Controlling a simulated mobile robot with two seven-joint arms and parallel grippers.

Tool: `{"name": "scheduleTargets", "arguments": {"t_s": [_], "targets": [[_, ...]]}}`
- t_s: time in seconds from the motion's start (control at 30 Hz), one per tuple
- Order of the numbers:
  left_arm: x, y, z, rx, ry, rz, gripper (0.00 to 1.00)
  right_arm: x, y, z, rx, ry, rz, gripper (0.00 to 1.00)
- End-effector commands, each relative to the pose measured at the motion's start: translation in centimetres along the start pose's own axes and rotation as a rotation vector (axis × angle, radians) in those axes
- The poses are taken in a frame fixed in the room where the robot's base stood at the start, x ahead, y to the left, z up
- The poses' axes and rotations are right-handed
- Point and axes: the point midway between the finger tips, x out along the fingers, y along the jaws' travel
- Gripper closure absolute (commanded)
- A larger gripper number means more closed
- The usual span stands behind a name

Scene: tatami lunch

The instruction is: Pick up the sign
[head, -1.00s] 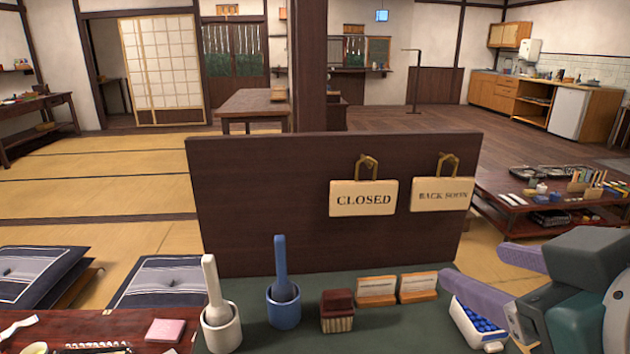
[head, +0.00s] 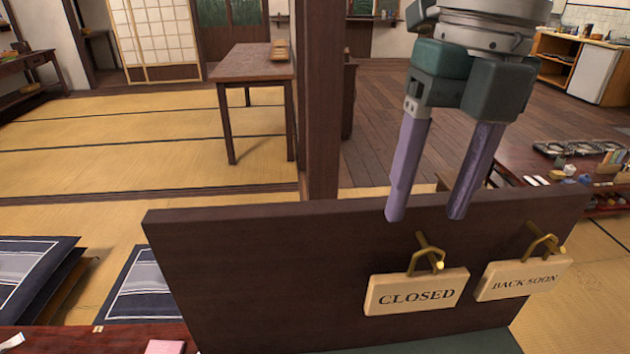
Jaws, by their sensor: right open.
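Two wooden signs hang by brass loops from pegs on a dark upright board (head: 250,270). The left one is the CLOSED sign (head: 416,294); the right one is the BACK SOON sign (head: 524,280), hanging slightly tilted. My right gripper (head: 425,216) points down above the CLOSED sign, with its two purple fingers apart and nothing between them. The fingertips overlap the upper part of the board in the picture, a little above the brass loop (head: 425,262). My left gripper is not in view.
A dark wooden post (head: 320,100) stands behind the board. A low table (head: 530,165) with small items is at the right. Dark striped cushions (head: 140,285) lie at the left. A pink pad (head: 165,347) shows at the bottom edge.

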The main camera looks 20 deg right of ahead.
Motion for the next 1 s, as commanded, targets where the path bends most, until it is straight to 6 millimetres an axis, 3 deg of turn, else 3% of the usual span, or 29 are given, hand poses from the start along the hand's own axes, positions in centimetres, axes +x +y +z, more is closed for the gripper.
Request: {"name": "scheduleTargets", "arguments": {"t_s": [0.07, 0.17, 0.73, 1.0], "targets": [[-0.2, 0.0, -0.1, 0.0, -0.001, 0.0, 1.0, -0.5, -1.7, 0.5, 0.031, -0.012, -0.067, 0.37], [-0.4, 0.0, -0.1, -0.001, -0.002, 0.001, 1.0, 0.4, -2.5, 0.6, 0.044, -0.012, -0.095, 0.37], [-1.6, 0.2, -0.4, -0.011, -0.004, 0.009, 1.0, 8.1, -3.1, 0.8, 0.039, -0.011, -0.089, 0.37], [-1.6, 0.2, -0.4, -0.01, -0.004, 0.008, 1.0, 9.2, -3.2, 0.8, 0.038, -0.014, -0.087, 0.37]]}}
